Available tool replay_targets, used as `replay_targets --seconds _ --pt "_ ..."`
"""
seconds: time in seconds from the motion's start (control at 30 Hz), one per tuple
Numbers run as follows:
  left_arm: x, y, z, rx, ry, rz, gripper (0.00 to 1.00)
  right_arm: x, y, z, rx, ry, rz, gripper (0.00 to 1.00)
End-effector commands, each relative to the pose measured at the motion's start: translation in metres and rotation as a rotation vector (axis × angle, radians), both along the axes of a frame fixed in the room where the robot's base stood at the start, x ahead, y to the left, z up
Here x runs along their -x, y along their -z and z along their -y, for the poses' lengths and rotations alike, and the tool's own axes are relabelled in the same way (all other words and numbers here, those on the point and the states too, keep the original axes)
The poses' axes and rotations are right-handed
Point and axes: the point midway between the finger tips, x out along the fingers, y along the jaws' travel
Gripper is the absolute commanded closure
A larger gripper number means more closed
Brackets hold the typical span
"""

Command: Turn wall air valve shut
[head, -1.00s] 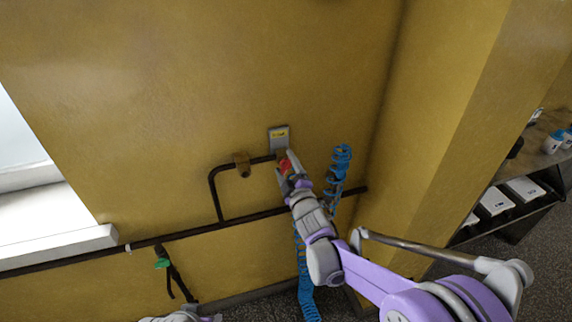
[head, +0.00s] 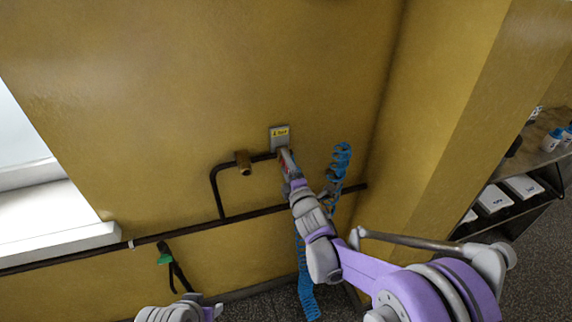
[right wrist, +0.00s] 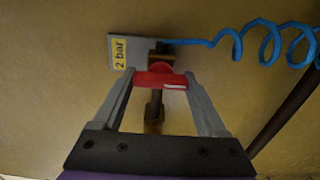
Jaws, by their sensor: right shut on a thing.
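The wall air valve has a red handle (right wrist: 162,80), seen in the right wrist view between the fingers of my right gripper (right wrist: 158,84). The fingers are shut on the handle from both sides. Behind it are the brass valve body and pipe (right wrist: 153,107). A grey plate with a yellow "2 bar" label (right wrist: 120,50) sits on the wall beside the valve; it also shows in the head view (head: 280,134). In the head view my right gripper (head: 285,158) covers most of the handle. My left arm's end shows at the bottom edge, its fingertips unclear.
A blue coiled hose (head: 338,170) hangs just right of my right gripper. A dark pipe (head: 180,234) runs along the wall, with a brass fitting (head: 243,162) on its branch. A green-handled item (head: 164,254) hangs lower left. A shelf (head: 520,190) stands at right.

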Motion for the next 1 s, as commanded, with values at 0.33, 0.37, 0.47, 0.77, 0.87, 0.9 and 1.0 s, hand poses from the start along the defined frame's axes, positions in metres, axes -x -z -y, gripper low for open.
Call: replay_targets --seconds 0.33,0.37,0.47,0.77,0.87,0.9,1.0 --pt "0.000 0.000 0.000 0.000 0.000 0.000 0.50 0.000 0.000 0.001 0.006 0.001 0.001 0.81" --pt "0.000 0.000 0.000 0.000 0.000 0.000 0.50 0.000 0.000 0.001 0.006 0.001 0.001 0.21" --pt "0.000 0.000 0.000 0.000 0.000 0.000 0.50 0.000 0.000 0.001 0.005 0.001 0.001 0.04" --pt "0.000 0.001 0.000 0.000 0.000 0.000 0.50 0.002 0.000 0.001 0.003 0.000 0.001 0.00" --pt "0.001 0.003 0.000 0.000 0.000 -0.002 0.50 0.011 0.001 0.004 0.003 0.000 0.001 0.00" --pt "0.002 0.005 0.000 0.000 0.000 -0.003 0.50 0.017 0.001 0.006 0.003 0.000 0.000 0.00" --pt "0.003 0.009 0.000 0.000 0.000 -0.006 0.50 0.035 0.002 0.012 0.003 0.001 0.000 0.00"
